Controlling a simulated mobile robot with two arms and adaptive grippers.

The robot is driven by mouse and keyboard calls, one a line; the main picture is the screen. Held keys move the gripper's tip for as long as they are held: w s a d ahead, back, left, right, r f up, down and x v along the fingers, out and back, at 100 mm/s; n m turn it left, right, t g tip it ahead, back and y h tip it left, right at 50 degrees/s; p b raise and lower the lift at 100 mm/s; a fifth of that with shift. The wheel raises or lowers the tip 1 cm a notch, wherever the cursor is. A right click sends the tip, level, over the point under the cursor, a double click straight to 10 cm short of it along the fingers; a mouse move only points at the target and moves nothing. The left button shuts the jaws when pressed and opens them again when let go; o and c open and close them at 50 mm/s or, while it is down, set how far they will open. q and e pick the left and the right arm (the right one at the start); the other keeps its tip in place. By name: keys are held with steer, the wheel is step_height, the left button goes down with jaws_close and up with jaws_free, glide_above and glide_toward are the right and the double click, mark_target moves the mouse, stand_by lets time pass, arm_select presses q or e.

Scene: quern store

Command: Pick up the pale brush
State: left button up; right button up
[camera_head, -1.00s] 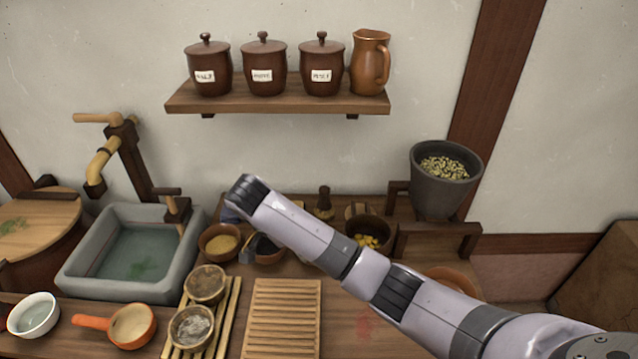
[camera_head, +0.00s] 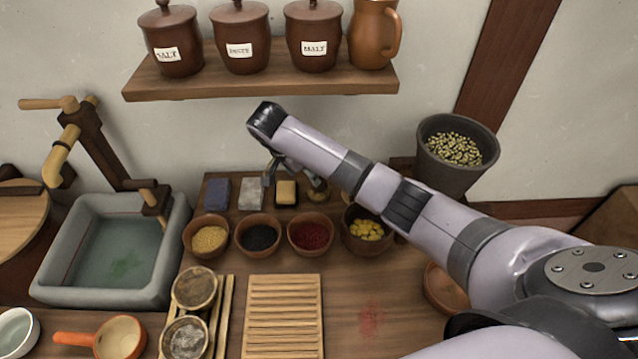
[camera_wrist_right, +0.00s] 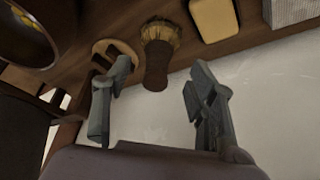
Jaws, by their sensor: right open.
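The brush, with pale tan bristles and a dark brown handle (camera_wrist_right: 157,62), stands at the back of the bench. In the head view my right arm hides most of it, and only a small pale part (camera_head: 317,194) shows below the arm. My right gripper (camera_head: 289,178) is open and empty, reaching down over the back row. In the right wrist view the two fingers (camera_wrist_right: 160,80) are spread, with the brush beyond them and its handle end showing between them. I see no contact. My left gripper is not in view.
A yellow block (camera_head: 286,192), a grey block (camera_head: 251,193) and a dark blue block (camera_head: 216,194) lie left of the brush. Bowls of red powder (camera_head: 310,235) and yellow pieces (camera_head: 367,229) stand in front. A shelf (camera_head: 262,79) with jars hangs above.

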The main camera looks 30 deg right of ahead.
steer(key=d+f, duration=0.1)
steer(key=w+d+f, duration=0.1)
steer(key=d+f, duration=0.1)
steer(key=w+d+f, duration=0.1)
steer(key=d, duration=0.1)
steer(key=shift+d+f+p, duration=0.2)
steer(key=shift+f+p, duration=0.15)
steer(key=shift+p, duration=0.05)
steer(key=shift+c, duration=0.2)
jaws_close()
stand_by(0.4)
